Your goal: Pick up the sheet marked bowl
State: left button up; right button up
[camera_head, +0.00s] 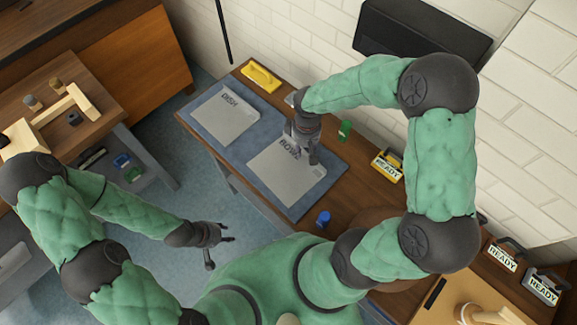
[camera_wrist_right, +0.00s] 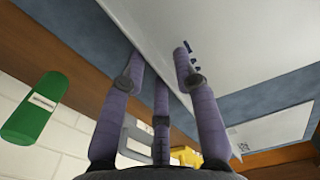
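The sheet marked bowl (camera_head: 290,182) is pale grey and lies on the blue mat (camera_head: 332,180) on the wooden table. My right gripper (camera_head: 307,158) is over its upper edge and covers part of the lettering. In the right wrist view the sheet (camera_wrist_right: 250,45) fills the upper middle, with its edge near the spread fingers of the right gripper (camera_wrist_right: 160,70). Nothing shows held between them; I cannot tell whether they touch the sheet. My left gripper (camera_head: 220,245) is open and empty, apart from the table over the floor.
A sheet marked dish (camera_head: 225,118) lies beside it on the mat. A yellow object (camera_head: 261,75), a green block (camera_head: 345,128), a yellow-framed READY sign (camera_head: 386,166) and a blue object (camera_head: 323,218) stand around the mat. A brick wall rises behind.

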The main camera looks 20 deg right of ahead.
grip_shut()
jog(key=shift+r, duration=0.1)
